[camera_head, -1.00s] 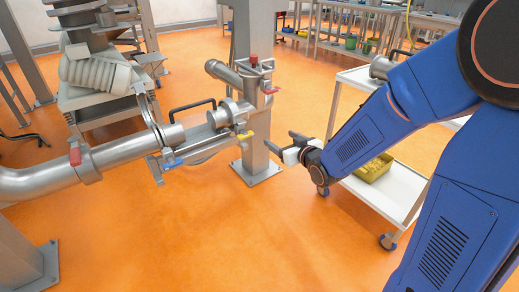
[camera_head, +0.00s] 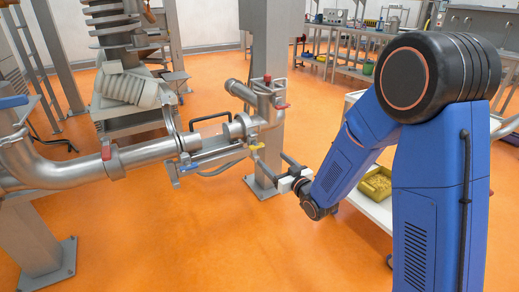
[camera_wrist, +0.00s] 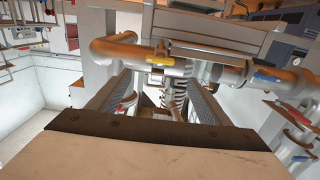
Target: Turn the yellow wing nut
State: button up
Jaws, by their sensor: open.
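The yellow wing nut (camera_head: 257,146) sits on the side of the steel pipe coupling (camera_head: 238,128), at the end nearer the grey post. In the wrist view the yellow wing nut (camera_wrist: 160,61) lies crosswise just beyond my fingertips, roughly centred between them. My gripper (camera_head: 273,161) is to the right of the nut and a little lower in the head view, its dark fingers spread and empty. The fingers also flank the wrist view (camera_wrist: 160,88). A blue wing nut (camera_head: 189,167) sits farther left on the same assembly and shows at the right of the wrist view (camera_wrist: 267,77).
The grey post (camera_head: 269,60) stands behind the coupling. Red handles (camera_head: 280,105) are on the pipes nearby. A white cart (camera_head: 371,207) with a yellow bin (camera_head: 376,184) stands behind my arm. The orange floor in front is clear.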

aim_at(258, 147)
jog(key=x, duration=1.1)
jog(key=shift+w+a, duration=0.2)
jog(key=c, duration=1)
